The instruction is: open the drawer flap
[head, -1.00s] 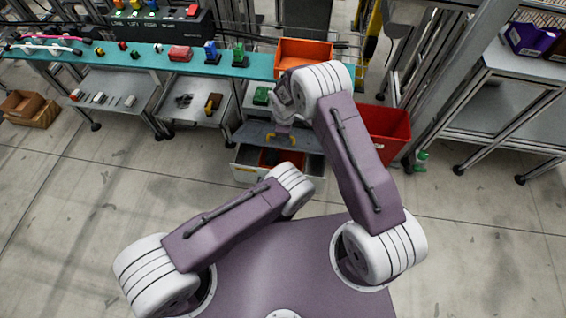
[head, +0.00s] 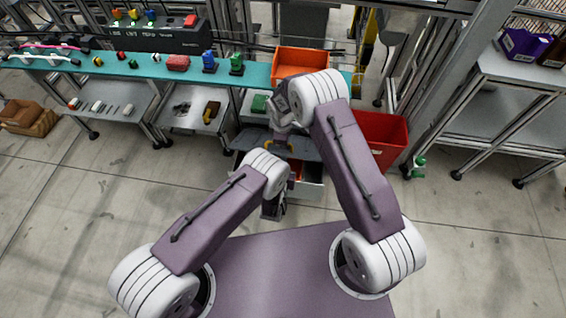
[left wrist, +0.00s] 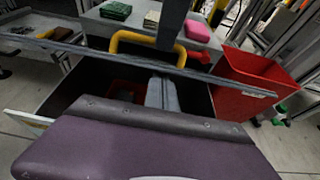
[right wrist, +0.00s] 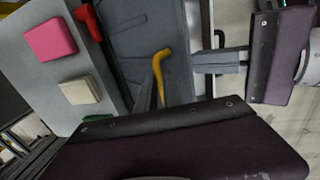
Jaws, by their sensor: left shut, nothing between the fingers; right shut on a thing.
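The drawer (head: 312,188) is a pale box with a dark inside that shows in the left wrist view (left wrist: 62,98). Its grey flap (head: 306,147) is raised above the box and has a yellow handle (left wrist: 128,38). In the right wrist view, my right gripper (right wrist: 157,80) is shut on the yellow handle (right wrist: 163,62); its fingers are mostly hidden in the head view. My left gripper (left wrist: 162,85) is shut and empty, over the box opening, near the flap's lower edge. It also shows at the right in the right wrist view (right wrist: 222,60). I cannot tell whether it touches the flap.
A red bin (head: 385,135) stands to the right of the drawer. An orange tray (head: 300,62) sits on the teal bench (head: 130,66) behind. A shelf above the drawer holds a pink block (left wrist: 198,32) and others. Open floor lies to the left.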

